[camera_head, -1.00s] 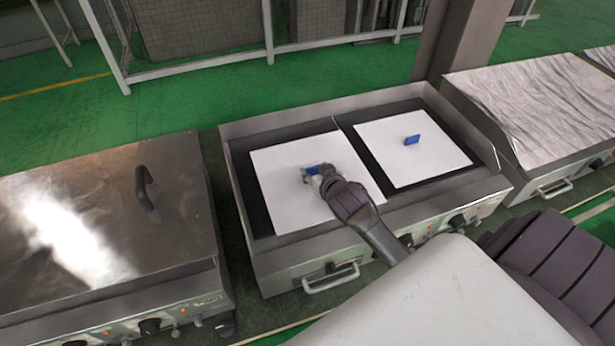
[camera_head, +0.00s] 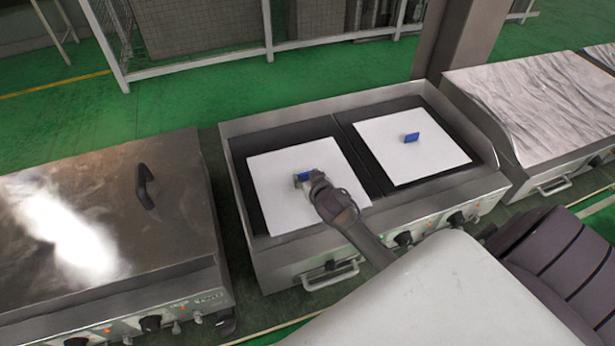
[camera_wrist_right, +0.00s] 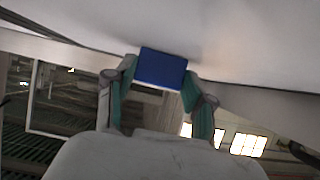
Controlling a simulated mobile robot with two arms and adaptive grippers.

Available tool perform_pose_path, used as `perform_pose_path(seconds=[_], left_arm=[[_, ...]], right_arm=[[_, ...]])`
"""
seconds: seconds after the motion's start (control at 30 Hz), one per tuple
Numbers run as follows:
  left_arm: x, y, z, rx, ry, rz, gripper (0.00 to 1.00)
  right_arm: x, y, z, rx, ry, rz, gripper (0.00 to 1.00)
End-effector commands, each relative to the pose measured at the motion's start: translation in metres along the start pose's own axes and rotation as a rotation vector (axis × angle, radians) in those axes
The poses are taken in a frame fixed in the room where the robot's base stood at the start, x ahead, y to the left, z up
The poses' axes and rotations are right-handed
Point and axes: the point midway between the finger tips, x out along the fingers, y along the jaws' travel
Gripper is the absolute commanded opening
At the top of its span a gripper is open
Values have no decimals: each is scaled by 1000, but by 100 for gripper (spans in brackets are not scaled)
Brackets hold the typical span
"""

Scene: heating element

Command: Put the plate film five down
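A white square plate film (camera_head: 272,195) with a blue handle (camera_head: 303,176) is over the left dark heating surface (camera_head: 240,165) of the middle unit. It looks flat and at or very close to the surface; any small gap is hard to tell. My right gripper (camera_head: 308,183) is at the blue handle. In the right wrist view, its two green-padded fingers (camera_wrist_right: 154,88) close on both sides of the blue handle (camera_wrist_right: 162,67), with the white plate (camera_wrist_right: 230,40) beyond. My left gripper is not in view.
A second white plate with a blue handle (camera_head: 411,137) lies on the right heating surface. A raised metal rim (camera_head: 325,108) surrounds both surfaces. A closed lidded unit (camera_head: 100,215) stands left and a foil-like covered unit (camera_head: 545,100) right.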

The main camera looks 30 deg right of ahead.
Motion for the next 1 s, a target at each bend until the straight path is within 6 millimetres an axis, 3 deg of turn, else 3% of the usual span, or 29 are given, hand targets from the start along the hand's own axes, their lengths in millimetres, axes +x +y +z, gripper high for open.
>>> perform_pose_path(seconds=[0.03,0.13,0.57,1.0], left_arm=[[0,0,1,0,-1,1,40],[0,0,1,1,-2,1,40],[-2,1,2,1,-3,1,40],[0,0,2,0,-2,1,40]], right_arm=[[0,0,0,1,0,0,62],[0,0,0,1,0,0,78],[-6,0,-2,1,0,-1,78],[-92,0,-2,3,1,0,78]])
